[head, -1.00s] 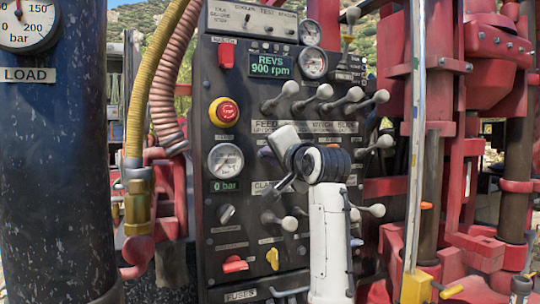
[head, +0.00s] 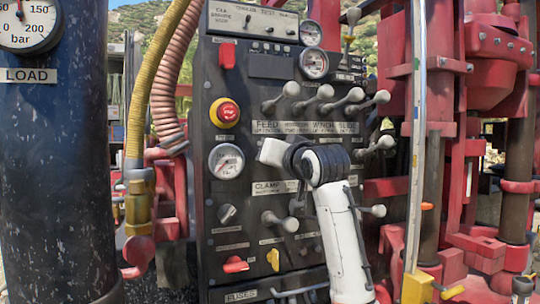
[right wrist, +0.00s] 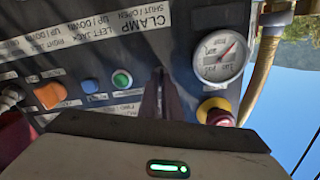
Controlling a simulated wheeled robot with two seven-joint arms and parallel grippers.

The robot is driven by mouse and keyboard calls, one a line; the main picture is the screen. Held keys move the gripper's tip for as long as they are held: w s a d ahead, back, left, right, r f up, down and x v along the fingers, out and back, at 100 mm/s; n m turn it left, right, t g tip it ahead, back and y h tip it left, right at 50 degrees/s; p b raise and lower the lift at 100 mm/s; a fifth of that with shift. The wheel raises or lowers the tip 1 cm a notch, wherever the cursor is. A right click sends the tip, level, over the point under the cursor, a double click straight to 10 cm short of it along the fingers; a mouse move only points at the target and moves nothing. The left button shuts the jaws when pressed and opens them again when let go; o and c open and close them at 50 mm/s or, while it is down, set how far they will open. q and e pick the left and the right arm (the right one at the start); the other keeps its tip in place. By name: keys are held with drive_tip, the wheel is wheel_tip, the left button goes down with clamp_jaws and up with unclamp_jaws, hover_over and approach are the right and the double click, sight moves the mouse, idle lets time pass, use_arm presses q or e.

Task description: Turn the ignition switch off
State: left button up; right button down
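The control panel (head: 245,190) stands upright in front of me. I cannot tell surely which control is the ignition switch; one may be hidden behind my right gripper. A grey rotary knob (head: 227,214), a red-orange handle (head: 235,265) and a yellow upright knob (head: 272,259) show on the lower panel. My right gripper (right wrist: 161,95) has its dark fingers together, pointing at the panel between a gauge (right wrist: 221,55) and a green button (right wrist: 122,80). I see nothing between the fingers. My left gripper is out of view.
The rpm display (head: 270,65) is dark. A red emergency stop (head: 226,112) sits left of my right gripper. Several grey levers (head: 325,92) stick out above and right of it.

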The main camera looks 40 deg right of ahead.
drive_tip(key=shift+a+n, duration=0.1)
drive_tip(key=shift+n, duration=1.5)
drive_tip(key=c, duration=2)
unclamp_jaws()
drive_tip(key=b+v, duration=0.2)
drive_tip(key=v, duration=0.8)
drive_tip(key=shift+s+a+b, duration=0.1)
drive_tip(key=shift+s+b, duration=0.05)
drive_tip(key=shift+b, duration=0.15)
